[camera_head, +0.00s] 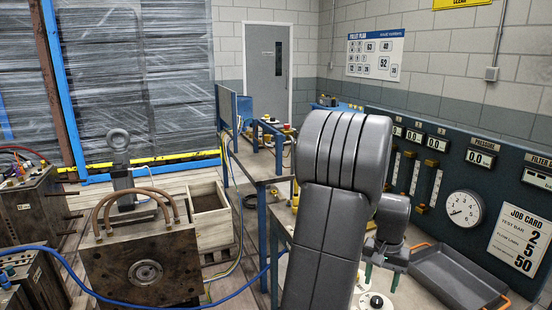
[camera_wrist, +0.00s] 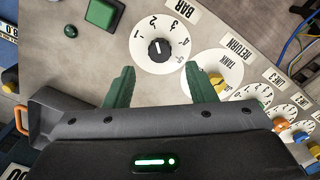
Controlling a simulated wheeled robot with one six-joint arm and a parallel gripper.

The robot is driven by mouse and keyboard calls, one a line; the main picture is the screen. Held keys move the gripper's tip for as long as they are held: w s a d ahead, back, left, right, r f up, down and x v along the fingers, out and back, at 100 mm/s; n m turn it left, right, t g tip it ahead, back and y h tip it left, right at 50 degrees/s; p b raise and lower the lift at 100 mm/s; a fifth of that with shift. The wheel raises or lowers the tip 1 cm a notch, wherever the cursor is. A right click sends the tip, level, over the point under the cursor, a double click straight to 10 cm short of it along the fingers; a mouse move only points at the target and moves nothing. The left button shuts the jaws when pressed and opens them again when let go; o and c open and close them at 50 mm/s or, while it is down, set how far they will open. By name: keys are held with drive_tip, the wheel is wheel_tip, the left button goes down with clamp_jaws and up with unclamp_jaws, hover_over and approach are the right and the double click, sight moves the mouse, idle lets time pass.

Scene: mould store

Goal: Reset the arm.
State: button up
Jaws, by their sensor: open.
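My arm fills the middle of the head view and bends down over the grey bench. My gripper (camera_head: 381,275) points down at the bench, its green fingers partly hidden by my arm. In the wrist view my gripper (camera_wrist: 159,72) is open, with its two green fingers wide apart and nothing between them. A white dial marked BAR with a black knob (camera_wrist: 159,48) lies just beyond the fingertips. A white TANK/RETURN dial with a yellow knob (camera_wrist: 216,78) is beside the right finger. I cannot tell whether the fingers touch anything.
A dark tray (camera_head: 458,278) is right of my gripper. A blue panel with a round gauge (camera_head: 464,209) and job card (camera_head: 519,238) stands behind. Smaller dials (camera_wrist: 283,124) line the bench. A green button (camera_wrist: 103,13) is at the wrist view's top. A mould block (camera_head: 146,268) stands left.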

sight(377, 300)
wheel_tip(377, 300, up, 7)
wheel_tip(377, 300, down, 14)
drive_tip(key=shift+s+r, duration=0.1)
drive_tip(key=shift+r, duration=0.15)
drive_tip(key=shift+r+n, duration=0.25)
drive_tip(key=shift+n, duration=0.25)
drive_tip(key=shift+n+p, duration=0.3)
drive_tip(key=shift+n, duration=0.5)
drive_tip(key=n+p, duration=0.1)
drive_tip(key=n, duration=0.5)
drive_tip(key=shift+r+n, duration=0.3)
drive_tip(key=shift+r, duration=0.1)
wheel_tip(377, 300, up, 12)
drive_tip(key=shift+r, duration=0.2)
drive_tip(key=shift+a, duration=0.2)
